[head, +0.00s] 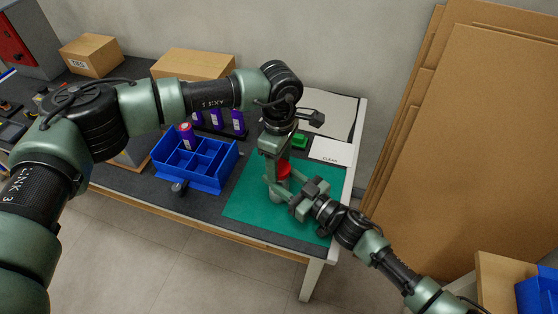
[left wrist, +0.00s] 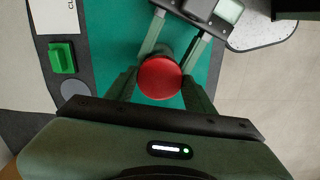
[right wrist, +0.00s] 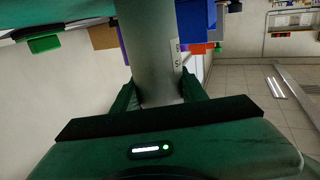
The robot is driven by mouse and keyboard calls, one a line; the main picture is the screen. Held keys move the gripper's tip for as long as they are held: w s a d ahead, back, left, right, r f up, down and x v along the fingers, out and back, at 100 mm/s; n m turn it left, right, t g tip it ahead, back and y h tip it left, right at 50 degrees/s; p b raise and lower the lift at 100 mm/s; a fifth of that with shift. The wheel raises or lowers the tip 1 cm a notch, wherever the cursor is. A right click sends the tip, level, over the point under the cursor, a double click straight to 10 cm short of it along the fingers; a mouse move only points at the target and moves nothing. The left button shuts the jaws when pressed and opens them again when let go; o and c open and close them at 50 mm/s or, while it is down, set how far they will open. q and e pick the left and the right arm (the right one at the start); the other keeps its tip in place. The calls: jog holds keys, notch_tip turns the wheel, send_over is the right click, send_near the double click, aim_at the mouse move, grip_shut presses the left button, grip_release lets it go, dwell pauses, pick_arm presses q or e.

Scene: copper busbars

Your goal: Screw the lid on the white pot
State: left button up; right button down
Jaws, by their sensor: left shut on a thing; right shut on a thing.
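The red lid (head: 284,168) is above the green mat (head: 245,203), between the fingers of my left gripper (head: 277,172), which comes down from above and is shut on it. In the left wrist view the round top of the lid (left wrist: 160,78) shows between both fingers. My right gripper (head: 279,191) comes in from the lower right and is shut on the side of the pot, below the lid. I cannot tell whether lid and pot touch.
A blue compartment tray (head: 172,172) stands left of the mat, with purple bottles (head: 215,119) behind it. A green block (head: 300,142) and a white "CLEAN" card (head: 330,150) lie behind the pot. Cardboard sheets (head: 470,130) lean at the right. The mat's front left is clear.

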pick_arm(q)
jog(key=m, duration=0.6)
jog(key=shift+m, duration=0.4)
jog(key=m, duration=0.4)
jog(key=shift+m, duration=0.3)
jog(key=m, duration=0.4)
jog(key=shift+m, duration=0.3)
jog(key=m, duration=0.5)
jog(key=o, duration=1.3)
jog(key=shift+r, duration=0.15)
